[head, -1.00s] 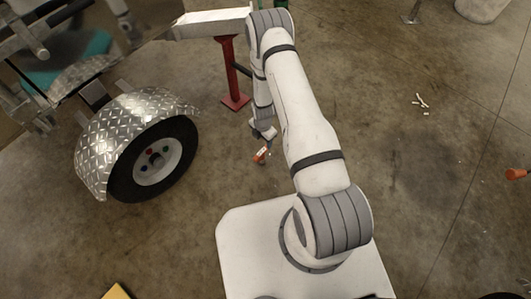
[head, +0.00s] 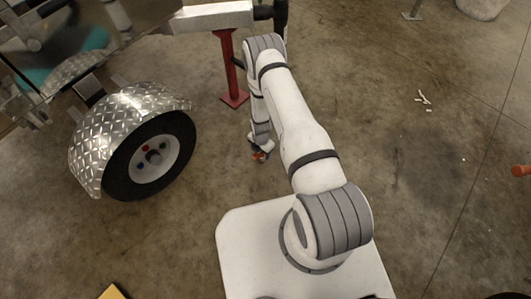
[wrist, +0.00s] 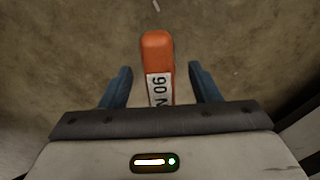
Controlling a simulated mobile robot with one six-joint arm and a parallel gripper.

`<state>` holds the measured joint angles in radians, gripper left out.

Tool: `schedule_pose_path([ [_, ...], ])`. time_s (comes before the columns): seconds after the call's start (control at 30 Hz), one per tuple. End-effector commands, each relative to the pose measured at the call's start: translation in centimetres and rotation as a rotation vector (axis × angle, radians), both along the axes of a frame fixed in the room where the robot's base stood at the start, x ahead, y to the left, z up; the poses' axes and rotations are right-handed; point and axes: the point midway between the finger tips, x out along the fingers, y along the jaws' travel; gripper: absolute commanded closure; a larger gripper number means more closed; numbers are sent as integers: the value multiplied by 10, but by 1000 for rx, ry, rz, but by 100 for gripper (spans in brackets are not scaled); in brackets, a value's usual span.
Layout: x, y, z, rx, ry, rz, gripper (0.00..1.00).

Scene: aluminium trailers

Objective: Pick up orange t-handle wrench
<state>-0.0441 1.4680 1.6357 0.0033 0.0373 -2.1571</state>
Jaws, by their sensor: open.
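The orange t-handle wrench (wrist: 157,52) shows in the wrist view as an orange bar with a white label reading "N 06". It lies between the two blue fingers of my gripper (wrist: 160,88), with a gap on each side. The gripper is open, and its palm hides the near end of the bar. In the head view, a small patch of orange (head: 259,156) shows at the tip of my gripper (head: 260,150), near the trailer wheel. The wrench's shaft cannot be made out.
A trailer wheel (head: 131,172) under a diamond-plate fender (head: 97,150) stands left of my gripper. A red support stand (head: 229,70) is behind it. White scraps (head: 424,98) lie on the floor at right, and an orange object (head: 520,171) is at the right edge. The floor right of my arm is mostly clear.

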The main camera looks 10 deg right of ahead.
Motion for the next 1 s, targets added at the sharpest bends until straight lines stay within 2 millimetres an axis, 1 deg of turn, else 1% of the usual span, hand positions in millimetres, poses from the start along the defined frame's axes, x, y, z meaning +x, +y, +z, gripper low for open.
schedule_pose_path([
  [0.07, 0, 0, 1, 0, 0, 0, 44],
  [0.73, 0, 1, 1, 0, 0, 1, 99],
  [1.0, 0, 1, 1, 0, 0, 2, 100],
])
